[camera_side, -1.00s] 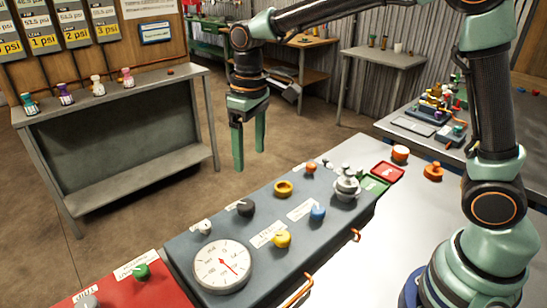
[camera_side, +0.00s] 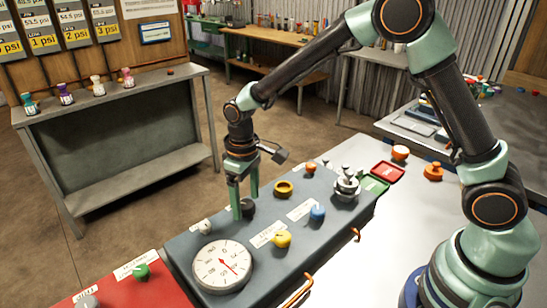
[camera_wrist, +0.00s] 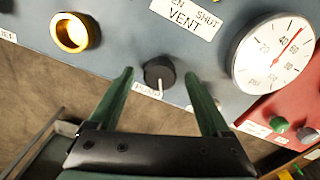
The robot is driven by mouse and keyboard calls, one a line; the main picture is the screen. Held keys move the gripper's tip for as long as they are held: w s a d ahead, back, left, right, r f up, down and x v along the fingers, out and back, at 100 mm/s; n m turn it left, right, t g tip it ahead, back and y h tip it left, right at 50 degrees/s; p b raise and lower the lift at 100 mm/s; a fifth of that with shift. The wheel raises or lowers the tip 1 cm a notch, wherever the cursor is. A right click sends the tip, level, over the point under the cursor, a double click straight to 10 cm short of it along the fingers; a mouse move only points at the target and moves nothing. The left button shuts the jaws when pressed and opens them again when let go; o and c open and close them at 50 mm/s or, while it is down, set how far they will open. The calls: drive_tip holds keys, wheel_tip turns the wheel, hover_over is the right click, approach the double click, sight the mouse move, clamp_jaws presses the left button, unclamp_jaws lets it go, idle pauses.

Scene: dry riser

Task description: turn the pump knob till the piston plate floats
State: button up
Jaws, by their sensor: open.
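The pump knob (camera_side: 248,208) is a small black knob on the grey panel, partly hidden behind a finger in the side view. In the wrist view the knob (camera_wrist: 158,70) has a pale pointer line toward its partly hidden label. My gripper (camera_side: 244,207) is open, pointing down at the knob. In the wrist view my gripper (camera_wrist: 158,76) has one finger on each side of the knob, with gaps showing. The piston plate (camera_side: 346,187) is silver metal at the panel's far right end, with small weights on it. I cannot tell if it floats.
A round gauge (camera_side: 222,266) with a red needle is at the panel's near end. Yellow (camera_side: 282,239) and blue (camera_side: 317,213) knobs, a white knob (camera_side: 205,226) and a brass ring (camera_side: 283,188) are close by. Red (camera_side: 389,171) and green trays lie beyond the piston.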

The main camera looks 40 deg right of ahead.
sight(246, 204)
drive_tip(key=shift+f, duration=0.4)
clamp_jaws()
drive_tip(key=shift+m, duration=1.3)
drive_tip(key=shift+r, duration=0.1)
unclamp_jaws()
drive_tip(key=shift+r, duration=0.1)
wheel_tip(246, 204, up, 12)
